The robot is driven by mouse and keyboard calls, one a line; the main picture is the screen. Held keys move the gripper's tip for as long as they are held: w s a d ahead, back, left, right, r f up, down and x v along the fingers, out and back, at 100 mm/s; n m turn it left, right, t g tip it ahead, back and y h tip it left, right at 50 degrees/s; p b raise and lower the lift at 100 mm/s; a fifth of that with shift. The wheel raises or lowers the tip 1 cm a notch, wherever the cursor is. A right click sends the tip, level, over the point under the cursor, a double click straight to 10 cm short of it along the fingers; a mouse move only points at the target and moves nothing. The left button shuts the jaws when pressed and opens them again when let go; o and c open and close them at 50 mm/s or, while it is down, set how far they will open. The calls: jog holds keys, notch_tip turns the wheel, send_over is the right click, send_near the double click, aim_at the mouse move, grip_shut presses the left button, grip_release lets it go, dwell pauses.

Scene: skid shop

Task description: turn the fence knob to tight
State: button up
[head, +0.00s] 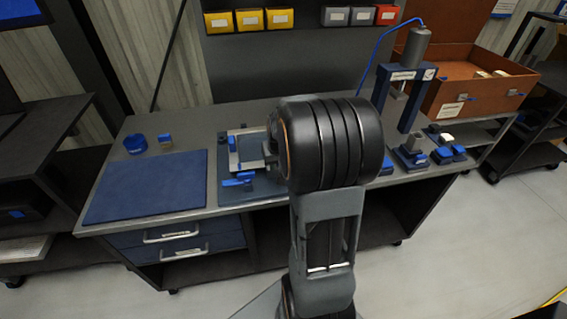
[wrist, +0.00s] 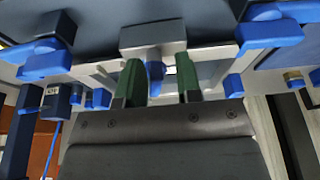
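In the wrist view my gripper (wrist: 160,72) has two green-padded fingers standing apart. A small blue knob (wrist: 155,80) shows in the gap between them, below a grey metal block (wrist: 152,37). I see space on both sides of the knob, so the fingers do not appear to press on it. The knob's turn position cannot be read. In the head view the light metal fence frame (head: 233,158) sits on the bench, with blue fittings (head: 238,181) at its front. My arm hides the knob and most of my gripper there.
The bench (head: 200,125) carries a blue mat (head: 145,186) and a blue ring (head: 135,144) at left. A press (head: 408,75) and several small blue-and-grey blocks stand at right. A brown open case (head: 470,85) is behind. Yellow bins (head: 249,21) hang above.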

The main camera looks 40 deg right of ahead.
jog(key=shift+o, duration=1.2)
jog(key=shift+w+a+r, duration=0.1)
jog(key=shift+w+a, duration=0.1)
jog(key=shift+d, duration=0.15)
jog(key=shift+s+r, duration=0.1)
notch_tip(320, 180, up, 8)
jog(key=p, duration=0.6)
